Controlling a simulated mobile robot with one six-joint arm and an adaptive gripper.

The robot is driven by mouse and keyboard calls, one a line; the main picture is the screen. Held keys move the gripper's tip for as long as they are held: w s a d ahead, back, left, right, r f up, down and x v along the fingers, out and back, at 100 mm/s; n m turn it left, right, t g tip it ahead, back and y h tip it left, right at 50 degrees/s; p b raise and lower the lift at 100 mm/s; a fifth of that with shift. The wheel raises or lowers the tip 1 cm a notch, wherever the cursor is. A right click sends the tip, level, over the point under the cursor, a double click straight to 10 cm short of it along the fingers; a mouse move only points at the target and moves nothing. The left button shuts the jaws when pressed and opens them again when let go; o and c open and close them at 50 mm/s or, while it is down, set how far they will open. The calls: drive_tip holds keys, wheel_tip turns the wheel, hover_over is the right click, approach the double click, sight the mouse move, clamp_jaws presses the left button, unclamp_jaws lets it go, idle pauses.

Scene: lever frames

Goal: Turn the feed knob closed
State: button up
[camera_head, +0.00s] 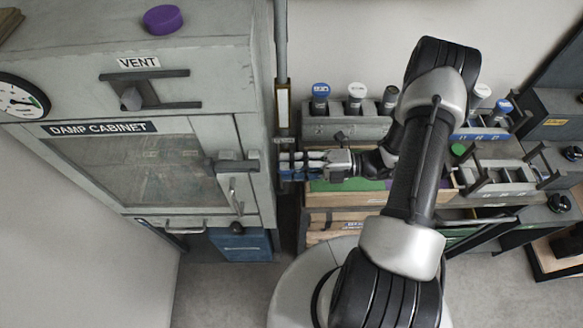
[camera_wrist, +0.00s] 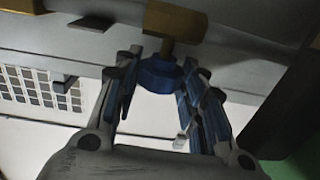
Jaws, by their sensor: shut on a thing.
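The feed knob (camera_wrist: 160,74) is blue and sits below a brass fitting (camera_wrist: 175,22) in the wrist view. My gripper (camera_wrist: 163,68) has one finger on each side of the knob and is shut on it. The finger pads look blue too. In the head view my gripper (camera_head: 289,165) reaches left to the pipe beside the cabinet. The knob cannot be told apart from the blue finger pads there. I cannot tell how far the knob is turned.
The grey damp cabinet (camera_head: 190,210) with a vent slider (camera_head: 132,98) and door handle (camera_head: 232,190) stands left of my gripper. A vertical pipe (camera_head: 281,50) runs along its right side. A rack (camera_head: 345,127) of capped bottles stands behind my arm.

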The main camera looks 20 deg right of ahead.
drive_tip(key=shift+y, duration=0.4)
drive_tip(key=o, duration=0.8)
